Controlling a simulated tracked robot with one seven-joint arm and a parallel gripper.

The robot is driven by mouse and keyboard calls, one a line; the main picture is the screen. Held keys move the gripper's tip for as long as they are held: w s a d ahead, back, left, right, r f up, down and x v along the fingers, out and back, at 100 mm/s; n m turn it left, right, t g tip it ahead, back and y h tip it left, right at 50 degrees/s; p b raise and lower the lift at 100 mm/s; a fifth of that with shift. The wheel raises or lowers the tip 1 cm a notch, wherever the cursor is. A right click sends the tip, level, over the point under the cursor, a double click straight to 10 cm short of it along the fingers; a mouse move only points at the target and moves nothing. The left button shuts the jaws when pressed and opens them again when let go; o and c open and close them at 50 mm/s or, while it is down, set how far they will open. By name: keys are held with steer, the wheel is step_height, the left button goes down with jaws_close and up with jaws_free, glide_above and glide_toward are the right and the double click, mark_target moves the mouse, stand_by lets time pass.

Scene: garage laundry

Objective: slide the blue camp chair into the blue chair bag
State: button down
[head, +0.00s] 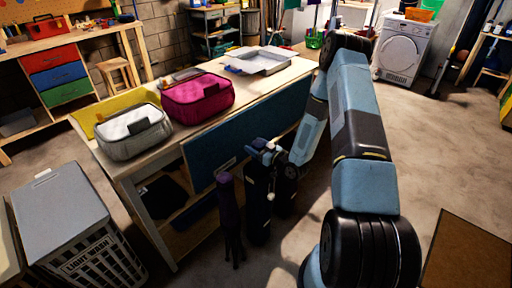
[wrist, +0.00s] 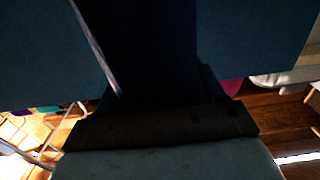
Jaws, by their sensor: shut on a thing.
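My gripper (head: 264,156) is beside the workbench's front, shut on the top of a dark navy upright bundle. In the wrist view the navy cloth (wrist: 155,50) rises from between the jaws, with a pale edge along its left side. Below the gripper in the head view stands a long navy form (head: 258,212) with a small pale mark, its lower end near the floor. I take the held bundle for the blue camp chair; shadow hides where chair and blue chair bag divide, and how far one is inside the other. A second dark upright form (head: 286,190) stands close to its right.
A folded purple chair (head: 228,205) stands just left, legs down. The workbench (head: 130,168) carries a white bag (head: 132,132), a magenta bag (head: 198,98) and a grey tray (head: 258,60). A laundry hamper (head: 95,262) is at lower left.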

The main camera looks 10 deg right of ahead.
steer(key=shift+f, duration=0.2)
steer(key=shift+c, duration=0.2)
jaws_free()
steer(key=shift+s+d+f, duration=0.1)
steer(key=shift+s, duration=0.05)
steer(key=v, duration=1.3)
steer(key=shift+s+d, duration=0.2)
